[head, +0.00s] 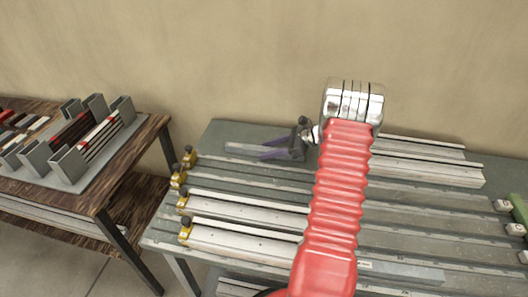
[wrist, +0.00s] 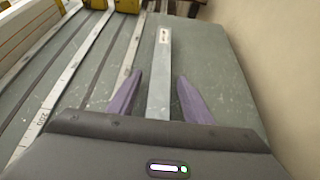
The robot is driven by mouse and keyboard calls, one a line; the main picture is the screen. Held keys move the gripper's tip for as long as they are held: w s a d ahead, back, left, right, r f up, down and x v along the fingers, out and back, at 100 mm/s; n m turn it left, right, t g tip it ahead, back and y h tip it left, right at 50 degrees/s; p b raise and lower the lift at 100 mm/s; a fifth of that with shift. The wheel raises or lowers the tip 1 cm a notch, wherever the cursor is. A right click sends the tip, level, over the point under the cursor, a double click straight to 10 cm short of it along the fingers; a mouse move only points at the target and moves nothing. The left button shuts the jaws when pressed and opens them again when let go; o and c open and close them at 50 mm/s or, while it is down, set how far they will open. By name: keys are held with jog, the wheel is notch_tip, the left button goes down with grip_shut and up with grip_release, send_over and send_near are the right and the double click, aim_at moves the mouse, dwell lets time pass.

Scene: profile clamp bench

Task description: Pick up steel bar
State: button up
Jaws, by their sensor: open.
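The steel bar (wrist: 163,60) is a flat, narrow grey strip with a small pale label near its far end. It lies on the grey-green bench top (wrist: 210,60) and runs between my gripper's two purple fingers (wrist: 160,78) in the wrist view. In the head view the bar (head: 243,148) shows on the bench to the left of my gripper (head: 268,149), its right end hidden by the gripper. My gripper is open, with a gap between each finger and the bar. I cannot tell how far the fingertips are above the bench.
Slotted rails with pale profiles (head: 240,238) and yellow clamps (head: 190,157) fill the bench's left and front. More profiles (head: 430,165) lie at right. A wooden side table (head: 150,135) with a grey rack (head: 72,168) stands left. A beige wall (head: 230,60) is behind.

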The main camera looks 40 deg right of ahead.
aim_at(269, 149)
jog(key=shift+c, duration=0.4)
grip_shut()
jog(key=shift+r, duration=0.1)
notch_tip(269, 149, up, 10)
dwell(0.7)
dwell(0.5)
